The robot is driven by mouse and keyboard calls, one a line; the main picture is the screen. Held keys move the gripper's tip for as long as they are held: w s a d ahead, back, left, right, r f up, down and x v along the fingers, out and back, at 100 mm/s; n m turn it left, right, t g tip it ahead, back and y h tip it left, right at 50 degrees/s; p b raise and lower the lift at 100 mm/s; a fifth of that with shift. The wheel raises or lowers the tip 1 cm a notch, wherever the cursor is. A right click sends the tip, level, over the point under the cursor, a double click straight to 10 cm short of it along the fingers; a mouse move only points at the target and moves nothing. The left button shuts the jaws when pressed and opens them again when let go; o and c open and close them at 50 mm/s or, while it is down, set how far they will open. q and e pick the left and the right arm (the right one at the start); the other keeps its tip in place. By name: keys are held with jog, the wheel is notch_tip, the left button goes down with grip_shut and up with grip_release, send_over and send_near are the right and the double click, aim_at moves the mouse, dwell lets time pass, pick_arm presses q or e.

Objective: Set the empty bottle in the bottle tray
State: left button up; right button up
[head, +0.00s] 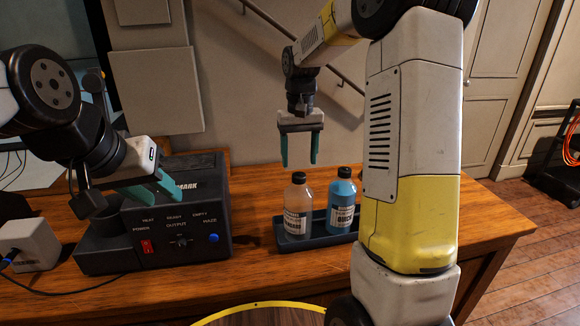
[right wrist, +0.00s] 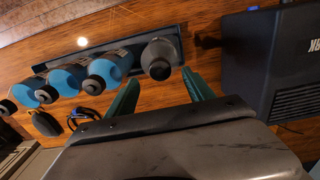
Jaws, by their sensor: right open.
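The empty bottle (head: 298,208), clear with a dark cap and a white label, stands upright at the left end of the dark bottle tray (head: 281,236). In the right wrist view its dark cap (right wrist: 159,60) is at the right end of the tray (right wrist: 172,36). My right gripper (head: 300,163) is open and empty above the bottle, its fingers pointing down. In the right wrist view its fingertips (right wrist: 160,77) lie apart on either side of the bottle's cap. My left gripper (head: 166,204) is open and empty in front of the black haze machine.
A blue bottle (head: 342,203) stands in the tray beside the empty one; several blue bottles (right wrist: 106,68) line up in the right wrist view. The haze machine (head: 190,240) stands left of the tray. A white box (head: 29,244) is at far left. Desk in front of the tray is clear.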

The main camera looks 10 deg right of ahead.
jog(key=s+r+t+y, duration=0.1)
jog(key=s+r+t, duration=0.2)
jog(key=s+r, duration=0.8)
jog(key=s+f+t+y, duration=0.1)
jog(key=s+f+t, duration=0.1)
jog(key=s, duration=1.1)
jog(key=shift+a+f+t, duration=0.3)
jog(key=shift+a+t, duration=0.05)
jog(key=shift+t, duration=0.25)
jog(key=shift+s, duration=0.1)
